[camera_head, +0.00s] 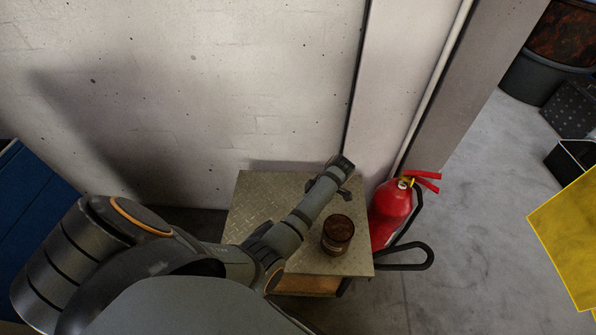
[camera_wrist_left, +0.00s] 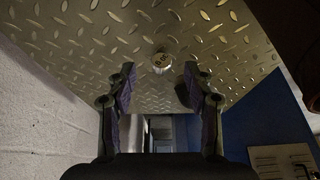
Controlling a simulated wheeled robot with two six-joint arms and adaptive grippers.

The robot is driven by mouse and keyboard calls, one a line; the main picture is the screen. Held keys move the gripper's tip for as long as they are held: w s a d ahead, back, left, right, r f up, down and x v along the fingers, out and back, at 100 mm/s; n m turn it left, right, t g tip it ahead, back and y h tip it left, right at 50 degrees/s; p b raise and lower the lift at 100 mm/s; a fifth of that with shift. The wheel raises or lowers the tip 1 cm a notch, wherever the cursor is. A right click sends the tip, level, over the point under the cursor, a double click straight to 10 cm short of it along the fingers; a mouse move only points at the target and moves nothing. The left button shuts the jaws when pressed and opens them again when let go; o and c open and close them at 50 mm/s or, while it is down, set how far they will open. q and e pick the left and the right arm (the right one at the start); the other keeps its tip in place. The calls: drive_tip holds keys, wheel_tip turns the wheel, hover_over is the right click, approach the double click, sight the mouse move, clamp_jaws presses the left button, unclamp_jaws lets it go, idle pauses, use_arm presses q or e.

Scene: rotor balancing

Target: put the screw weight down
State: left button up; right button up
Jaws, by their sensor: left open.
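The screw weight (camera_wrist_left: 161,61) is a small round, brass-coloured piece with dark marks on its face. In the left wrist view it lies on the diamond-plate top (camera_wrist_left: 90,40) of a small table, just beyond my fingertips. My left gripper (camera_wrist_left: 159,78) is open, its two dark fingers spread to either side of the weight's line with a clear gap between them. In the head view my left gripper (camera_head: 328,186) is over the table's far right part, mostly behind my wrist. The weight cannot be seen there. My right gripper is not in view.
A dark round can (camera_head: 338,234) stands on the tabletop (camera_head: 262,188), right of my forearm. A red fire extinguisher (camera_head: 389,212) with a black hose stands against the table's right side. A pale wall (camera_head: 200,90) rises behind.

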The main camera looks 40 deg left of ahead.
use_arm(q)
drive_tip(key=x, duration=0.3)
drive_tip(key=shift+s+f, duration=0.1)
drive_tip(key=shift+c, duration=0.5)
clamp_jaws()
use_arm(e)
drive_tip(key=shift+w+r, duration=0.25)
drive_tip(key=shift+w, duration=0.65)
